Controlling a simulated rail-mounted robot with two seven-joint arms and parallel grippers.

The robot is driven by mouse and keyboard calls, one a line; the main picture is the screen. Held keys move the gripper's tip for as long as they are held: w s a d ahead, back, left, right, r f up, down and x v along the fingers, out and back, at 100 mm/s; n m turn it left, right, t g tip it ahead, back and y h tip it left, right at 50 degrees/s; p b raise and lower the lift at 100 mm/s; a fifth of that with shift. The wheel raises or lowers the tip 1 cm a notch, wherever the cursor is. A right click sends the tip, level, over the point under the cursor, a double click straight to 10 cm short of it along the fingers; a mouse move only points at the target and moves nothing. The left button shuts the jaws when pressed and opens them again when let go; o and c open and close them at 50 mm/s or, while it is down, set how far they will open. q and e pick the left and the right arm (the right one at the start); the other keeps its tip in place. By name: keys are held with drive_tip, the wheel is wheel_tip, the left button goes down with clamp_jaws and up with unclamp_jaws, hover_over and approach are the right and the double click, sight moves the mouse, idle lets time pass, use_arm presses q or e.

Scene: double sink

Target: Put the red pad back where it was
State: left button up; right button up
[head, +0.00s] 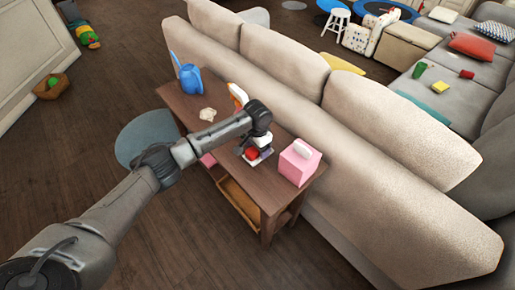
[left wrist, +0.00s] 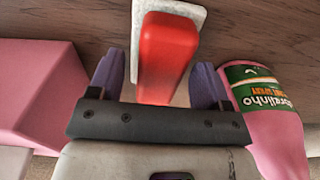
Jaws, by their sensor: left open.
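The red pad (left wrist: 167,48) is an oblong red block on a pale grey-white base (left wrist: 196,14). It also shows as a small red patch (head: 252,154) on the wooden console table (head: 232,178), partly hidden by my gripper. My left gripper (left wrist: 157,84) is open, with its two purple-grey fingers to either side of the near end of the pad. Gaps show between pad and fingers, and I cannot tell any contact. In the head view my left gripper (head: 257,150) is low over the tabletop. My right gripper is out of view.
A pink tissue box (head: 300,163) stands close on one side of my gripper. A pink bottle (left wrist: 265,115) with a green label is close on the other side. A blue watering can (head: 187,75) and a pale lump (head: 207,114) are farther along. The sofa back (head: 335,125) borders the table.

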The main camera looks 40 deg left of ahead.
use_arm(q)
wheel_tip(320, 180, up, 12)
drive_tip(key=p, duration=0.4)
drive_tip(key=shift+f, duration=0.15)
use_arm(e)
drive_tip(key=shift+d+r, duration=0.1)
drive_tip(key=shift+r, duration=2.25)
